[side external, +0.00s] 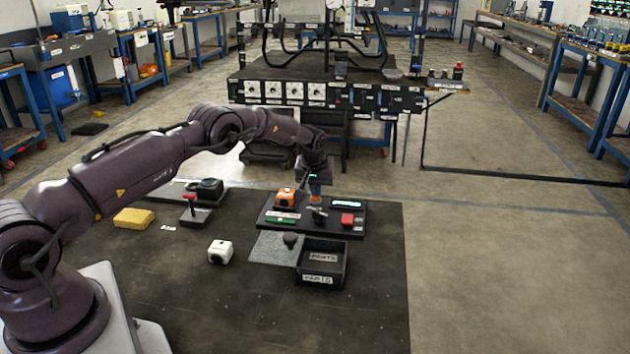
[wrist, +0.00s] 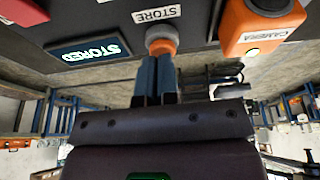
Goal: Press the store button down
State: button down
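The store button (wrist: 160,38) is a round orange knob in a pale collar, beside a STORE label (wrist: 157,14) on the dark panel (wrist: 110,25). The display (wrist: 90,50) next to it is lit and reads STORED. My gripper (wrist: 156,60) has its blue fingers side by side, shut with nothing between them, and their tips are at the button, seemingly touching it. In the side external view my gripper (side external: 315,188) points down over the panel (side external: 266,217), and the button is mostly hidden there. How far the button is pressed cannot be told.
An orange camera box (side external: 284,197) stands left of my gripper and a red block (side external: 347,219) to its right. In front are an open black bin (side external: 322,264) and a grey plate (side external: 270,248). A white cube (side external: 220,251) and yellow sponge (side external: 133,218) lie left.

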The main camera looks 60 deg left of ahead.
notch_tip(320, 180, up, 4)
jog(key=shift+r, duration=0.1)
jog(key=v, duration=1)
jog(key=shift+w, duration=0.1)
dwell(0.5)
jog(key=s+d+r+m+t, duration=0.1)
jog(key=s+d+r+m, duration=0.2)
jog(key=s, duration=0.9)
jog(key=s+d+r+m+t+h, duration=0.1)
jog(key=s+d+r+m, duration=0.2)
jog(key=s+d+r, duration=0.5)
jog(key=s+d+r+m+t+h, duration=0.1)
jog(key=s+d+r+m, duration=0.2)
jog(key=s+d+r, duration=0.3)
jog(key=shift+s+d, duration=2.05)
jog(key=shift+s, duration=3.15)
